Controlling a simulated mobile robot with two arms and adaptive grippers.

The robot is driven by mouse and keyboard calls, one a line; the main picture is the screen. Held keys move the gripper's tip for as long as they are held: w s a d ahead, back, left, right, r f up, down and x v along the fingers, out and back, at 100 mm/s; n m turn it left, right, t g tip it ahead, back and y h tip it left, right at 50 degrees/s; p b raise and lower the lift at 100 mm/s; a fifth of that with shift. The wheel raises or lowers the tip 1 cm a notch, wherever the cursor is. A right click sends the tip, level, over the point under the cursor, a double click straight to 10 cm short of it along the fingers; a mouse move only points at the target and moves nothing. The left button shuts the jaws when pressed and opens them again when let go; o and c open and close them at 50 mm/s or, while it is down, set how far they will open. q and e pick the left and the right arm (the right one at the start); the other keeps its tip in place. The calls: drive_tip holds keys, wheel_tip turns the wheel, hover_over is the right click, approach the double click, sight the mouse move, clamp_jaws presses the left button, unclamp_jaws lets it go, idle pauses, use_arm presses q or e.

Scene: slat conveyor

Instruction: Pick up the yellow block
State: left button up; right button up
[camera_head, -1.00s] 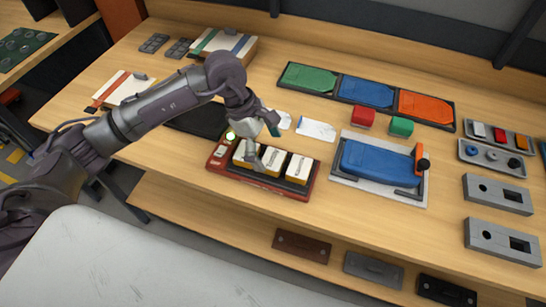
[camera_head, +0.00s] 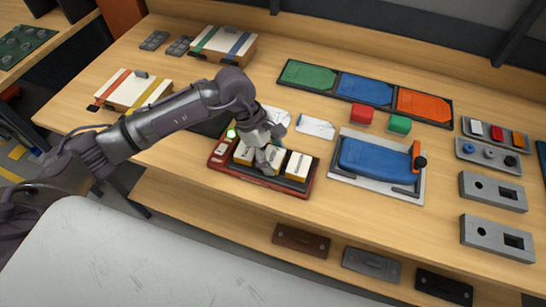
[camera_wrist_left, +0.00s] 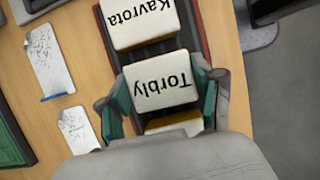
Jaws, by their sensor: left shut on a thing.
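Three yellow blocks with white tops stand in a row in a red and black tray (camera_head: 262,187). My left gripper (camera_head: 268,158) is shut on the middle block, with its fingers on two opposite sides. In the left wrist view this block (camera_wrist_left: 160,85) reads "Torbly" upside down between the green finger pads. The right block (camera_head: 298,166) reads "Kavrota" and also shows in the wrist view (camera_wrist_left: 140,22). The left block (camera_head: 243,153) is partly hidden by my gripper. I cannot tell whether the held block is off the tray. My right gripper is not in view.
White paper sheets (camera_head: 316,128) lie behind the tray. A blue clamped fixture (camera_head: 375,163) stands to the right, with a red block (camera_head: 363,115) and a green block (camera_head: 400,124) behind it. A striped box (camera_head: 133,90) lies to the left.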

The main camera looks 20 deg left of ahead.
sight(280, 158)
use_arm(q)
drive_tip(key=shift+r+b, duration=0.4)
drive_tip(key=shift+r, duration=0.25)
wheel_tip(280, 158, up, 3)
drive_tip(key=shift+f+b, duration=0.1)
drive_tip(key=shift+b, duration=0.6)
drive_tip(key=s+d+r+b, duration=0.1)
drive_tip(key=d+r+b, duration=0.2)
drive_tip(key=d+r, duration=0.4)
drive_tip(key=d, duration=0.4)
drive_tip(key=shift+s+d, duration=0.25)
drive_tip(key=shift+d, duration=0.05)
